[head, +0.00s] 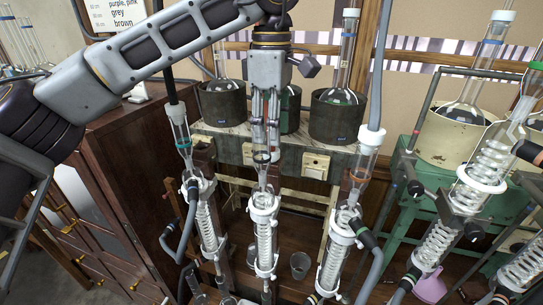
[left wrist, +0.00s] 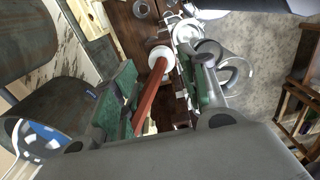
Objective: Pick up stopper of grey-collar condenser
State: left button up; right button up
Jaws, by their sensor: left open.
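My left gripper (head: 266,150) points down over the top of the middle condenser (head: 264,235) of the front row. Its fingers are apart. In the left wrist view, a reddish-brown rod-like piece (left wrist: 152,95) lies between the green finger pads, with a white ring (left wrist: 160,55) at its far end. I cannot tell whether this piece is the stopper. The left condenser (head: 208,225) has a teal ring near its top. The right condenser (head: 335,255) has an orange-brown ring. I cannot make out a grey collar with certainty, and the fingers partly hide the middle condenser's top.
Flasks in dark heating pots (head: 337,118) stand behind on a shelf. Hoses run beside the condensers, close to the arm. A green bench (head: 393,200) with more glassware is at the right. A wooden cabinet (head: 125,165) is at the left. A small beaker (head: 299,265) stands low between condensers.

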aim_at(272, 151)
pick_arm(q)
jog(key=shift+s+f, duration=0.15)
jog(key=shift+f, duration=2.25)
jog(key=c, duration=0.6)
